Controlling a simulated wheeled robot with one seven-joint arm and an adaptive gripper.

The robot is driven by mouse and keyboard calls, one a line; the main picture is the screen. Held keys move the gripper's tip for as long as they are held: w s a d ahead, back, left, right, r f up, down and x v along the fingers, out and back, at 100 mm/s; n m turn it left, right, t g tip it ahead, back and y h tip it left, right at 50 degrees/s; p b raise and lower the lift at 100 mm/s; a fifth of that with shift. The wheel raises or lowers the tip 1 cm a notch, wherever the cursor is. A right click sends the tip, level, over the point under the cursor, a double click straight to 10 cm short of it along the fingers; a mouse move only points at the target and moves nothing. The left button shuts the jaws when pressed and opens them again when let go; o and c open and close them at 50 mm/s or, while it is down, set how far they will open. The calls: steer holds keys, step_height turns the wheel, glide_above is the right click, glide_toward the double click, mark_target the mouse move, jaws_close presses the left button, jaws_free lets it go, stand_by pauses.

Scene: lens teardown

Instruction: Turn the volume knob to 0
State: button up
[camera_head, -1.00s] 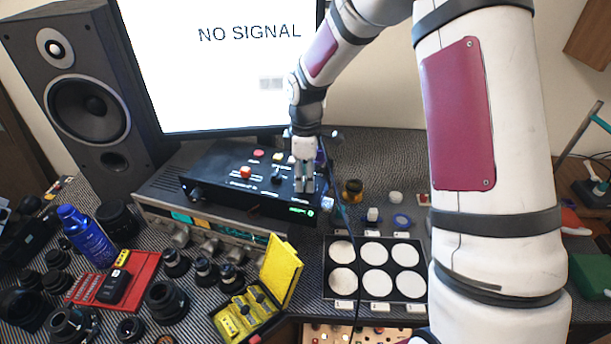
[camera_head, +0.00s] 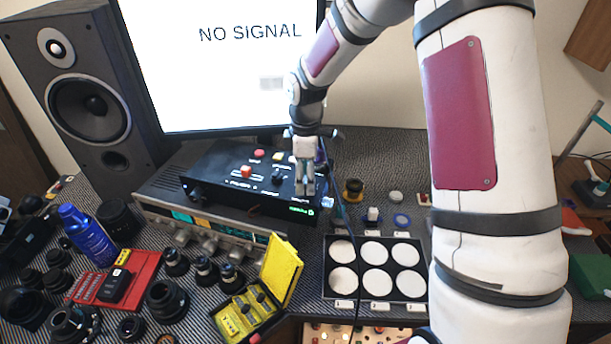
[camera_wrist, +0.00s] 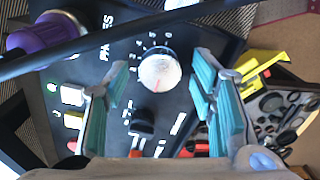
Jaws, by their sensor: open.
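The black control box (camera_head: 228,165) sits on a silver receiver in the head view. My gripper (camera_head: 305,190) points down over the right end of this box. In the wrist view a round pale knob (camera_wrist: 160,72) with a red pointer line stands in a ring of printed numbers. The pointer line is at the lower side of the knob in that view. The two teal-padded fingers of my gripper are open, one on each side of the knob, with gaps visible. In the head view my gripper hides this knob. The word that labels it cannot be read.
A black knob (camera_wrist: 143,122) is close to the fingers in the wrist view. A dark cable crosses that view. The silver receiver (camera_head: 165,190), a yellow case (camera_head: 280,268) and a tray of white discs (camera_head: 330,255) are nearby. The monitor (camera_head: 220,70) stands behind.

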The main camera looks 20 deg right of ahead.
mark_target(305, 178)
step_height(305, 178, up, 12)
stand_by(0.5)
stand_by(0.3)
steer(key=s+r+m+t+h, duration=0.1)
steer(key=s+r+m+t, duration=0.2)
steer(key=s+r+m, duration=0.7)
steer(key=s+r+m+t+y, duration=0.1)
steer(key=s+m, duration=0.3)
steer(key=s, duration=1.4)
steer(key=shift+d+r+t, duration=0.2)
steer(key=shift+r+t, duration=0.5)
